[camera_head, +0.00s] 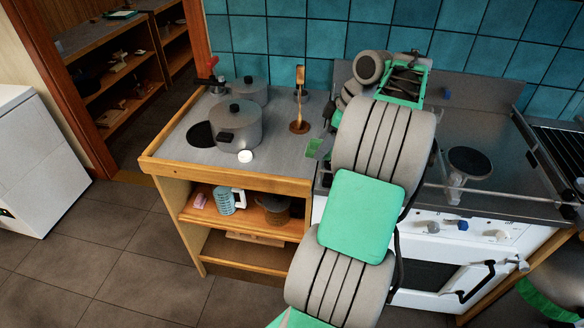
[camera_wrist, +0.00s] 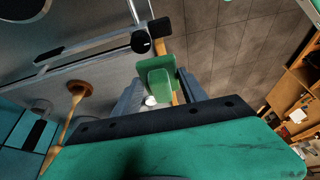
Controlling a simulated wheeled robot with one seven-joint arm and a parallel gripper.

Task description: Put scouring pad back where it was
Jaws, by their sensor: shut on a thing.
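The scouring pad (camera_wrist: 156,76) is a green piece held between the two grey fingers of my gripper (camera_wrist: 158,90) in the wrist view. In the head view a green patch of the pad (camera_head: 316,149) shows left of my arm, at the right edge of the wooden-framed counter (camera_head: 180,135). My arm hides most of my gripper there. The pad appears above the gap between counter and stove; its exact height is unclear.
The stove (camera_head: 470,200) is at right. Blue tiles (camera_head: 290,40) close off the back.

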